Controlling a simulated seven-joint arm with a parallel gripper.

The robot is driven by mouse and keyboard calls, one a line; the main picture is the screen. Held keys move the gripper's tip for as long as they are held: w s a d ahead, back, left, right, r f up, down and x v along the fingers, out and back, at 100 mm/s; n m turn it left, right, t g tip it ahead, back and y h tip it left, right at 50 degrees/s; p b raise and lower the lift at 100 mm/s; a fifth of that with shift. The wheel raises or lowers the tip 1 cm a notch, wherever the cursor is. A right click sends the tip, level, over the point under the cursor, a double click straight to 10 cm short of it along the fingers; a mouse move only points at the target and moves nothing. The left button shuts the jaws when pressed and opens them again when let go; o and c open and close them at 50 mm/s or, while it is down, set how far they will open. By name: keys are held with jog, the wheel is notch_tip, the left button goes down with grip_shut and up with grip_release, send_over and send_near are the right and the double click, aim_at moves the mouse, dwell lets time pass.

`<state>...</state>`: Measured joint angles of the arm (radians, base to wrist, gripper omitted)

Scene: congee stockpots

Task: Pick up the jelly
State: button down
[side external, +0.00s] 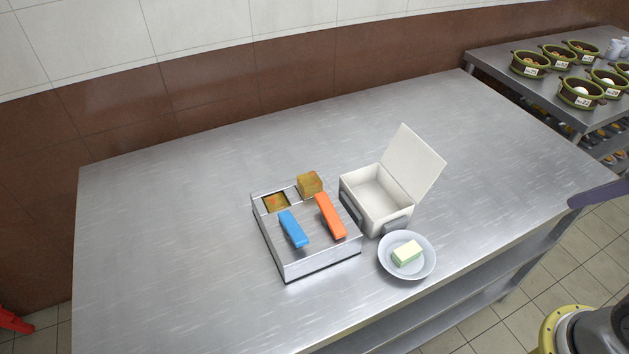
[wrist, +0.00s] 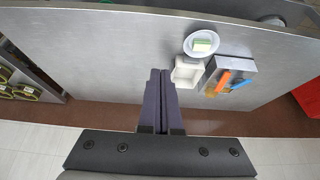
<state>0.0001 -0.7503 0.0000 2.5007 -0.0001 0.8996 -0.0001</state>
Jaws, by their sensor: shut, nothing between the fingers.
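A small block with a cream top and pale green sides, which looks like the jelly (side external: 407,253), lies on a white plate (side external: 385,267) near the front edge of the table. In the wrist view the jelly (wrist: 202,45) lies on the plate (wrist: 188,48), beyond and right of my fingertips. My gripper (wrist: 160,73) is shut and empty, its two dark purple fingers together. In the side view only part of my gripper (side external: 598,194) shows at the right edge, well apart from the jelly.
A white box (side external: 378,196) with its lid raised stands behind the plate. Left of it is a metal appliance (side external: 307,262) with blue and orange handles and two brown blocks. The table's (side external: 170,250) left side is clear. Several green pots (side external: 530,65) stand on another table.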

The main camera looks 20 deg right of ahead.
jog(key=c, duration=1.5)
grip_release()
jog(key=shift+c, duration=0.2)
jog(key=o, duration=1.1)
